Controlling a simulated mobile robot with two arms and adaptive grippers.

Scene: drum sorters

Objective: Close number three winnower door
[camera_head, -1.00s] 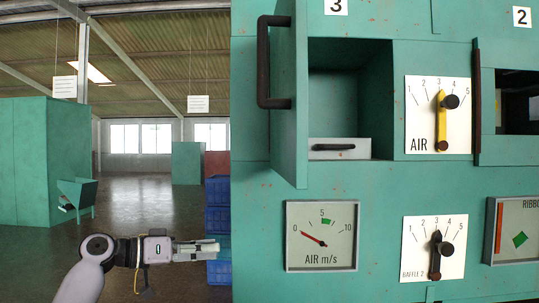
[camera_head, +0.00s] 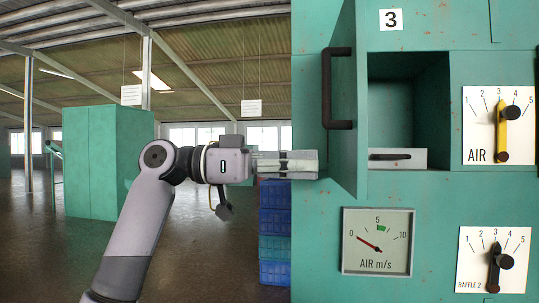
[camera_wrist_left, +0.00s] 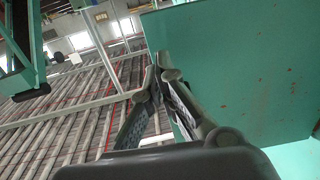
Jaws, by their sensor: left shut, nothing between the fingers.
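The number three winnower door (camera_head: 347,100) is a green panel with a dark bar handle (camera_head: 328,88). It stands open, swung out to the left of its square opening (camera_head: 405,108), under the label 3 (camera_head: 390,19). My left gripper (camera_head: 312,164) is shut and empty. It points right, just left of the door's lower part and below the handle; I cannot tell whether it touches. In the left wrist view the shut fingers (camera_wrist_left: 160,75) are in front of a large green panel (camera_wrist_left: 235,70). My right gripper is not in view.
A small drawer with a dark handle (camera_head: 390,157) sits inside the opening. An AIR lever (camera_head: 502,125), a BAFFLE 2 lever (camera_head: 496,262) and an air gauge (camera_head: 377,241) are on the green front. Blue crates (camera_head: 273,235) are stacked below my left gripper. Open floor lies behind.

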